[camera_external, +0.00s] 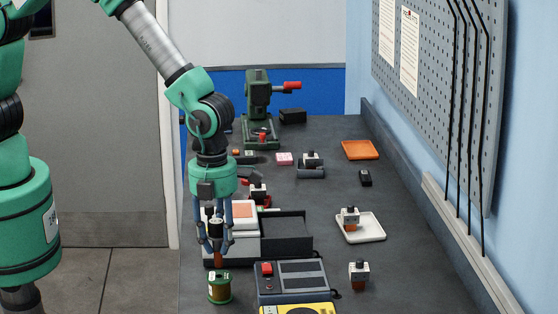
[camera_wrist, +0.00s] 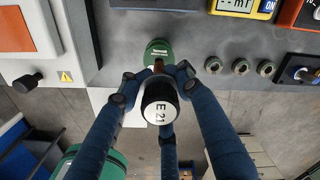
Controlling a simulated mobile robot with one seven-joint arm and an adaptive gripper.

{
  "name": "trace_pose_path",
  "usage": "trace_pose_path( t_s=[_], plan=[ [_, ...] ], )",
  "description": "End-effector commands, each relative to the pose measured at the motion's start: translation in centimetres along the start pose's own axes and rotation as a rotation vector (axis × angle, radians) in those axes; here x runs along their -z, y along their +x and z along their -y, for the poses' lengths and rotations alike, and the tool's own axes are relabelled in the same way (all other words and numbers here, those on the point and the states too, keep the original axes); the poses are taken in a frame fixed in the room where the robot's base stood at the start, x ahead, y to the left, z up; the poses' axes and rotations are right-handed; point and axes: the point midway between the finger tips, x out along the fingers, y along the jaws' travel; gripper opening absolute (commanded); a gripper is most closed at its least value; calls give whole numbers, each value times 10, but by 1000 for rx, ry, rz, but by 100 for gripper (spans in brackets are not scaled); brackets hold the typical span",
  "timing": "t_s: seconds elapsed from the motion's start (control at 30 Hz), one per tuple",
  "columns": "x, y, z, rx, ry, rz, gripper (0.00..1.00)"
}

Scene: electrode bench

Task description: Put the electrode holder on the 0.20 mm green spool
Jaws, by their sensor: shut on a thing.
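My gripper (camera_external: 216,238), three blue fingers, is shut on the electrode holder (camera_wrist: 160,107), a dark cylinder with a white end marked "E 21". The holder hangs upright, its brown lower end (camera_external: 218,259) pointing down. The green spool (camera_external: 220,288), with green flanges and a copper-coloured winding, stands upright on the bench just below it. A gap shows between them in the external view. In the wrist view the spool's green top (camera_wrist: 157,48) lies beyond the holder, which hides part of it. The spool's label is too small to read.
A grey device with a red button (camera_external: 267,269) and a yellow meter (camera_external: 297,309) stand right of the spool. A white-and-orange box (camera_external: 243,213) is close behind my gripper. A white tray (camera_external: 372,231) and orange tray (camera_external: 360,149) lie at right. The bench's left edge is near the spool.

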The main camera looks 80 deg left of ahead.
Motion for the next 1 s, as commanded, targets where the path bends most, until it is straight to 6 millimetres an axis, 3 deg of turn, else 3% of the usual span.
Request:
trace_pose_path(
  t_s=[0.3, 0.77, 0.8, 0.9, 1.0],
  plan=[
    [0, 30, -1, -1, 0, 0, 0],
    [0, 34, -1, -1, 0, 0, 0],
    [0, 34, -1, -1, 0, 0, 35],
    [0, 34, -1, -1, 0, 0, 53],
    [0, 34, -1, -1, 0, 0, 53]
  ],
)
